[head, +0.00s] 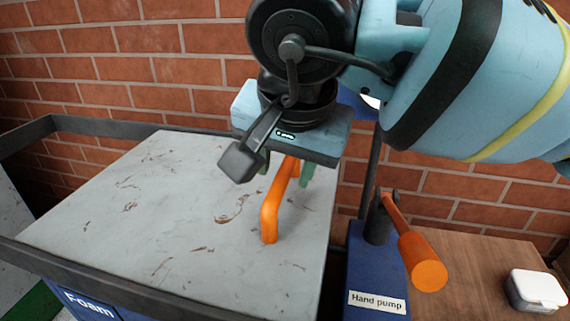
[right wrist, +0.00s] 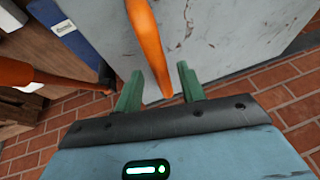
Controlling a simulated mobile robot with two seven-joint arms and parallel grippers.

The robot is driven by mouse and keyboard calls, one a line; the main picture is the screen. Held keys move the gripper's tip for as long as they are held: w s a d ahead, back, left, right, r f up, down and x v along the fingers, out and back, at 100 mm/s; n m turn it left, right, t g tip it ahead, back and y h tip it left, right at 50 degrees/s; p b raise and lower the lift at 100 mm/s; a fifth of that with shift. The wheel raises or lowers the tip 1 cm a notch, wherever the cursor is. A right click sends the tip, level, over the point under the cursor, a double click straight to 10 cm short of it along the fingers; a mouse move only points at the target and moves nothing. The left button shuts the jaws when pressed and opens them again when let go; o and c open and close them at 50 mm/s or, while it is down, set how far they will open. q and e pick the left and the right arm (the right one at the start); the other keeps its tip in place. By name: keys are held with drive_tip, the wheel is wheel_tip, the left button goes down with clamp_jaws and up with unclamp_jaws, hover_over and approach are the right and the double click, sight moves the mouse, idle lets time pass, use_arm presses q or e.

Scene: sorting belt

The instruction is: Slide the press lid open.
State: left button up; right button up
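The press lid (head: 150,205) is a grey, stained flat plate lying on a dark-framed blue press labelled "Foam". An orange bar handle (head: 269,215) stands up from its right part. My right gripper (head: 286,175) is above the lid at the far end of the handle. In the right wrist view the handle (right wrist: 148,42) runs between the two green fingers of the gripper (right wrist: 159,75), with a gap on each side. The fingers are apart and open. The lid (right wrist: 205,30) also shows there. My left gripper is not in view.
A blue hand pump (head: 376,265) with an orange-gripped lever (head: 420,262) stands close to the lid's right edge. A wooden table (head: 470,265) with a small white-lidded box (head: 537,288) is farther right. A brick wall (head: 180,65) is behind. A dark rail (head: 120,278) borders the lid's front.

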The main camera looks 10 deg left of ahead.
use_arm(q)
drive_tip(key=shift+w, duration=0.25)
use_arm(e)
drive_tip(key=shift+w+f, duration=0.1)
drive_tip(key=shift+f, duration=0.05)
clamp_jaws()
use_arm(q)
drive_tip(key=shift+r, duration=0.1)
use_arm(e)
drive_tip(key=shift+a, duration=0.1)
